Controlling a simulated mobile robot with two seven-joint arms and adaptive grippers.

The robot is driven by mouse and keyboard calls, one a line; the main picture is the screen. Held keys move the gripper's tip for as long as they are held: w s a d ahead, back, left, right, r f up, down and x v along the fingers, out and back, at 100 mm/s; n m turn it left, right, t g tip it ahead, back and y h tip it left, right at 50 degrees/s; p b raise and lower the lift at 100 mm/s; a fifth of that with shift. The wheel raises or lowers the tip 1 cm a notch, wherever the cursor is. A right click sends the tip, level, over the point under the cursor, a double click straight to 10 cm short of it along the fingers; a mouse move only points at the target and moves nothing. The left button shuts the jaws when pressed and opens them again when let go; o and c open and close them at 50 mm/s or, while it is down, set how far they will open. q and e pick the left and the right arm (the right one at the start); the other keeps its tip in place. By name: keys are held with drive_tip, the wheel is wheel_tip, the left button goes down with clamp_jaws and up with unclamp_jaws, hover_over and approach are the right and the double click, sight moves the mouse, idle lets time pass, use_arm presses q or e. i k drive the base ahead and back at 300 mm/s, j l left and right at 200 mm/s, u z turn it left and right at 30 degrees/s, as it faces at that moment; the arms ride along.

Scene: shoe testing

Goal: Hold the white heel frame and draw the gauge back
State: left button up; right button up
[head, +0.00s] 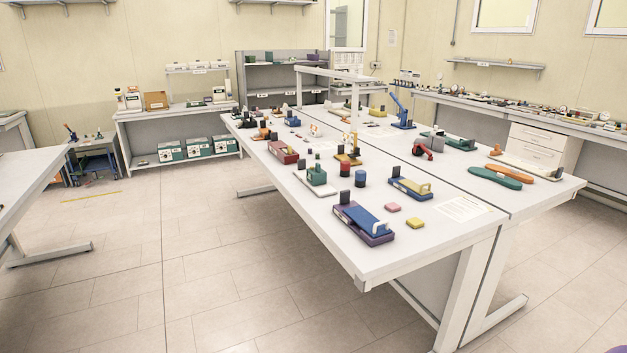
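A blue and purple device (363,222) lies at the near left edge of the white table. A small white upright piece (383,212) stands at its right end, and a dark block (345,196) at its left end. Another white piece (315,130) stands farther back on the same table. I cannot tell which of these is the white heel frame. No gauge can be made out with certainty at this size. Neither of my grippers is in view.
The white table (400,262) carries several other devices, including a blue one with a yellow frame (410,188). Green (496,178) and orange (524,172) soles lie at right. The tiled floor (215,270) at left is clear.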

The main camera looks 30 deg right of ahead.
sight(316, 176)
drive_tip(key=i+z, duration=0.15)
drive_tip(key=i, duration=1.95)
drive_tip(key=i+z, duration=0.35)
drive_tip(key=i+j+z, duration=0.5)
drive_tip(key=i+z, duration=0.2)
drive_tip(key=i+j+z, duration=0.2)
drive_tip(key=z, duration=0.2)
drive_tip(key=i+j+z, duration=0.15)
drive_tip(key=z, duration=0.2)
drive_tip(key=i+j+z, duration=0.15)
drive_tip(key=j+z, duration=0.25)
